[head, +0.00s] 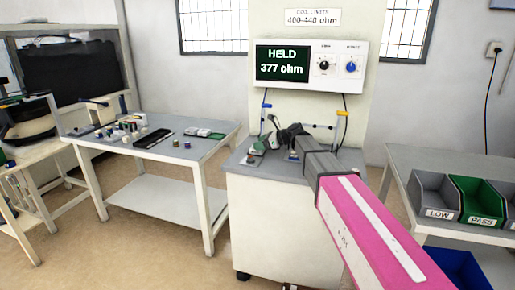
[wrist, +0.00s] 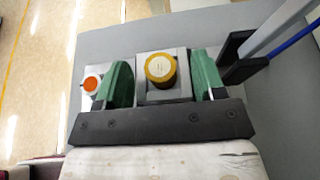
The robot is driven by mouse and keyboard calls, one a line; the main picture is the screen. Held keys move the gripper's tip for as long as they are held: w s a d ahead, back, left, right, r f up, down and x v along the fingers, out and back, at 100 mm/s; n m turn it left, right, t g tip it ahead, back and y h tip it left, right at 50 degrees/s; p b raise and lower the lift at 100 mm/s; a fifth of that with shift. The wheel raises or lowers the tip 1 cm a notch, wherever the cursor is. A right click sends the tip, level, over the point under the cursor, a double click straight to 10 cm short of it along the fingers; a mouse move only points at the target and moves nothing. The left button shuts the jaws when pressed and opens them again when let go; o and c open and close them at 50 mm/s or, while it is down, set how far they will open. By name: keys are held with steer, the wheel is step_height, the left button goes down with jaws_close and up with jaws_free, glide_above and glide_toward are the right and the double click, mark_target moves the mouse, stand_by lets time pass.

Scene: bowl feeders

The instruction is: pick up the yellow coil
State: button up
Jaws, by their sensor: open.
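The yellow coil (wrist: 160,68) stands upright in a square grey holder (wrist: 165,92) in the wrist view. My gripper (wrist: 159,62) is open, with one green finger to the left of the coil and one to the right. A gap shows between the coil and each finger, wider on the right. The coil is not held. In the head view my arm reaches over the white test bench (head: 285,215), and I cannot make out the coil there behind the arm and wrist.
An orange button (wrist: 91,84) lies left of the left finger. A dark clip post (wrist: 238,62) stands close to the right finger. The meter (head: 310,65) reads HELD 377 ohm. Bins marked LOW (head: 438,214) and PASS (head: 480,222) stand right; a cluttered table (head: 215,145) stands left.

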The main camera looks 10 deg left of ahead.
steer(key=shift+f, duration=0.15)
steer(key=c, duration=1.1)
steer(key=shift+o, duration=0.2)
steer(key=shift+s, duration=0.1)
steer(key=shift+r, duration=0.5)
steer(key=r, duration=0.3)
steer(key=shift+s+a+r, duration=0.3)
steer(key=shift+s+r, duration=0.1)
steer(key=s+a+r, duration=0.6)
steer(key=s, duration=0.2)
steer(key=shift+a+r, duration=0.2)
steer(key=shift+a, duration=0.1)
